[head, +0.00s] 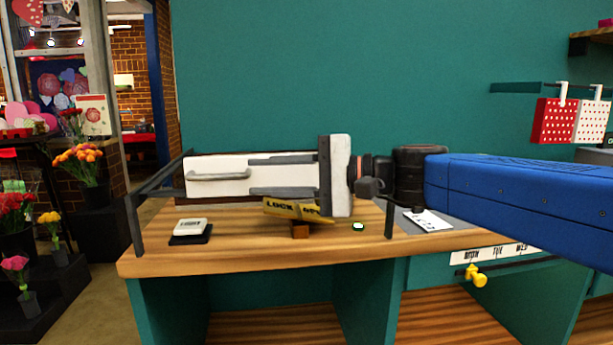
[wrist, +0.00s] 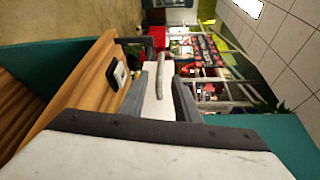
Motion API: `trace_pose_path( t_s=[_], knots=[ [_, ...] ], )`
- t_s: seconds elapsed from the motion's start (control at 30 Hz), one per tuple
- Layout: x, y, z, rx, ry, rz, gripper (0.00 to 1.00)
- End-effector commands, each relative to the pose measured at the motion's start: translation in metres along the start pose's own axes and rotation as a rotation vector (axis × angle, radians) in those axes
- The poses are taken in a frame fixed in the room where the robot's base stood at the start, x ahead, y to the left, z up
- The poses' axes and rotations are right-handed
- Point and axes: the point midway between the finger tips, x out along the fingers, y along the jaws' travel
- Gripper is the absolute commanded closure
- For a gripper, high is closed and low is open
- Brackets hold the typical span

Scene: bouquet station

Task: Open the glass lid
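A pale, flat panel with a grey bar handle (head: 219,176) stands in the middle of the head view; it looks like the lid, though it reads as white, not clear. Dark frame bars (head: 137,228) stand around it on the table. My gripper (head: 252,176) comes in sideways from the right. Its two dark fingers are apart, one above the other, in front of the panel's right part. In the wrist view the handle (wrist: 160,78) shows between the fingers (wrist: 160,92). I cannot tell if they touch the panel. The gripper's body hides the panel's right end.
On the wooden table (head: 160,262) lie a white-topped block on a black base (head: 190,229), a yellow lettered sign (head: 290,210), a small green-lit device (head: 358,226) and a paper card (head: 428,220). A yellow knob (head: 476,276) sticks out at the front right. Flowers stand at left.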

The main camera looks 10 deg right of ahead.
Motion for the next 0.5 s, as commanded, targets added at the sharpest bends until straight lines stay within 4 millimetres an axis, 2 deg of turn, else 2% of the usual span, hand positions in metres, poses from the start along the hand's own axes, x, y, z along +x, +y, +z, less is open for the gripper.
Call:
trace_pose_path(
  t_s=[0.5],
  knots=[
    [-0.05,0.0,-0.001,-0.001,0.003,0.0,0.71]
  ],
)
